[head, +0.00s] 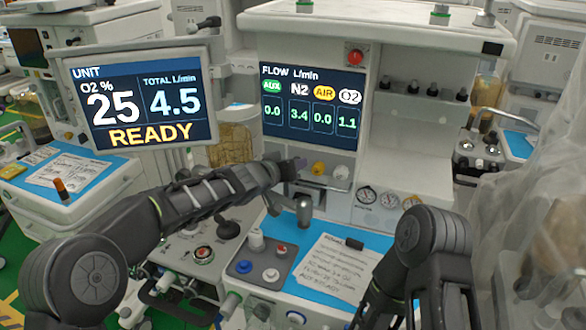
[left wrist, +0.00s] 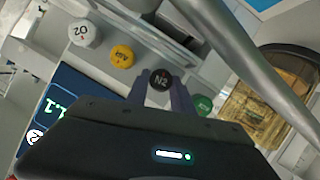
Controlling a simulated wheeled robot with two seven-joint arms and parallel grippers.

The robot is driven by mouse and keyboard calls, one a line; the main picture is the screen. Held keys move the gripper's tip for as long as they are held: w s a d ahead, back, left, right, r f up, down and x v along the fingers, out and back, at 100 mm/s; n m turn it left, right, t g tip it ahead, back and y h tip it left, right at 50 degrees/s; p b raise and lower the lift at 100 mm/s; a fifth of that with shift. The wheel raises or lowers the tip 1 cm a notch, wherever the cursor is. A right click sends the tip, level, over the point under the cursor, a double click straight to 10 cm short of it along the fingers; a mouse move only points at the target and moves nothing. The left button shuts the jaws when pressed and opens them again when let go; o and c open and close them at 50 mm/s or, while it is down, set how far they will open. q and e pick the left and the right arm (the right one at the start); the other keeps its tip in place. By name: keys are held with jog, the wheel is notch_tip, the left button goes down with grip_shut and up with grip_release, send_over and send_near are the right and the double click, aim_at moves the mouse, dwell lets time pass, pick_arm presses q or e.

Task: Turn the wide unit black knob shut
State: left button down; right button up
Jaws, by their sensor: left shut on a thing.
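The black knob marked N2 (left wrist: 160,79) shows in the left wrist view, between the two fingers of my left gripper (left wrist: 161,92). The gripper is shut on it. In the head view my left gripper (head: 298,164) reaches to the knob row under the flow screen (head: 312,110) and hides the black knob. The flow screen reads AUX 0.0, N2 3.4, AIR 0.0 and O2 1.1. My right arm shows at the lower right of the head view, but its gripper is not visible.
A yellow AIR knob (left wrist: 122,56) and a white O2 knob (left wrist: 83,33) sit on one side of the black knob, a green knob (left wrist: 203,104) on the other. A left screen (head: 140,98) reads O2 25, total 4.5, READY. A paper (head: 335,268) lies on the blue worktop.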

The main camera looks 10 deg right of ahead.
dwell(0.3)
pick_arm(q)
jog(key=c, duration=1.1)
grip_release()
jog(key=shift+s+a, duration=0.1)
jog(key=b+v, duration=0.2)
jog(key=v, duration=0.4)
jog(key=shift+s+a+r, duration=0.15)
jog(key=shift+a, duration=0.05)
jog(key=shift+s+a+r, duration=0.15)
jog(key=shift+s+a, duration=0.1)
jog(key=shift+s, duration=0.15)
